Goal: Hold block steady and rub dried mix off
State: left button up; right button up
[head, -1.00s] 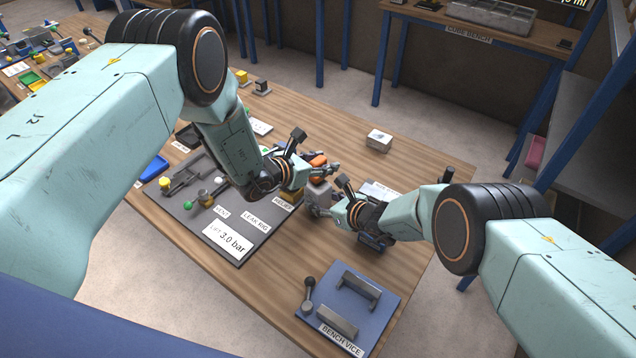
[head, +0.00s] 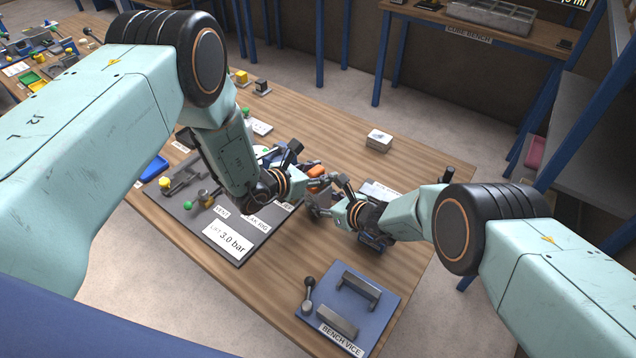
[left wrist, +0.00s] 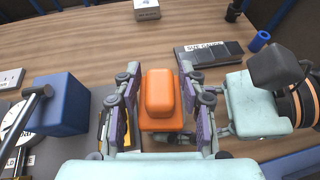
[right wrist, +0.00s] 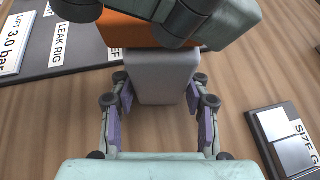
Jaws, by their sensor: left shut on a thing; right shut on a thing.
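An orange rubbing pad (left wrist: 160,95) sits between the fingers of my left gripper (left wrist: 160,88), which is shut on it. It also shows in the head view (head: 315,171). A grey block (right wrist: 160,78) is between the fingers of my right gripper (right wrist: 160,100), which is shut on it. In the right wrist view the orange pad (right wrist: 130,30) lies against the far end of the block. In the head view the two grippers meet closely, and fingers hide much of the block. Any dried mix on the block cannot be made out.
The leak rig board (head: 240,247) lies left of the grippers. The bench vice (head: 340,312) stands at the front right. A small white box (head: 379,141) is behind them. A size gauge (left wrist: 208,54) lies close to my right arm. Bare wood shows between board and vice.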

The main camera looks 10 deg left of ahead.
pick_arm(q)
jog(key=shift+s+r, duration=0.1)
jog(key=shift+s, duration=0.85)
jog(key=shift+w, duration=0.1)
jog(key=shift+w+f, duration=0.15)
jog(key=shift+w, duration=0.9)
jog(key=shift+w+f, duration=0.1)
jog(key=shift+w, duration=0.9)
jog(key=shift+r, duration=0.1)
jog(key=shift+r, duration=1.1)
jog(key=shift+w, duration=0.1)
jog(key=shift+f, duration=1.15)
